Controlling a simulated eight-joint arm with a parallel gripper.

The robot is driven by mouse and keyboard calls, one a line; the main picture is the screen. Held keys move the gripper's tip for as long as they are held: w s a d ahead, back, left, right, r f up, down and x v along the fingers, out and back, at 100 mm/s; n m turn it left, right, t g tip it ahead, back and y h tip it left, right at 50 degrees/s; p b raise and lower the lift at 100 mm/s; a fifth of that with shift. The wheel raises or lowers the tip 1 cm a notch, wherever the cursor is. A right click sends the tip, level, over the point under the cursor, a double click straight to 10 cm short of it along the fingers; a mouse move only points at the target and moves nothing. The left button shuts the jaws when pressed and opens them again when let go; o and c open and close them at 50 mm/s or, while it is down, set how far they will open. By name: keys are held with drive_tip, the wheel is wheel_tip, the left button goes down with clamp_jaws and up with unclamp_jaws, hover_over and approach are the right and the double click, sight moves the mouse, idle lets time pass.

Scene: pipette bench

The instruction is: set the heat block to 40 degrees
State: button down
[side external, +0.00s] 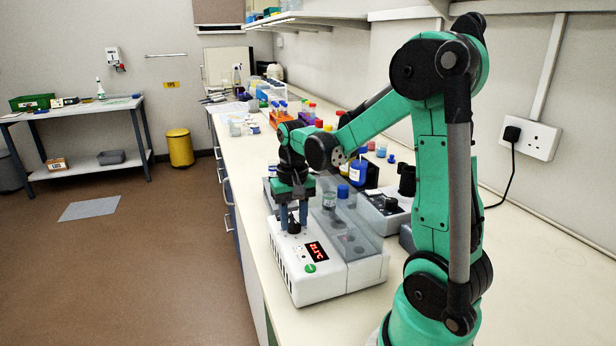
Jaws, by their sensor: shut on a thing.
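The heat block (318,288) is a white unit on the bench, with a clear-walled bay on its right side. A round green mark (310,268) sits just below the display. My gripper (293,224) points straight down over the unit's top, behind the display. Its two fingers are shut on a dark knob (294,228), which they partly hide.
A blue-capped bottle (358,172), a grey-white device (385,212) and small coloured caps stand behind and right of the block. Racks of tubes (278,118) stand farther back. The bench's left edge runs close to the block. Bare bench lies in front.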

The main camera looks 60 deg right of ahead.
sight(294, 220)
drive_tip(key=shift+m, duration=1.1)
drive_tip(key=c, duration=0.5)
unclamp_jaws()
drive_tip(key=shift+r, duration=0.15)
drive_tip(key=shift+r, duration=2.7)
drive_tip(key=a+n+t, duration=0.7)
drive_tip(key=a+n, duration=0.3)
drive_tip(key=a, duration=0.6)
drive_tip(key=shift+s+n, duration=0.15)
drive_tip(key=shift+n, duration=0.25)
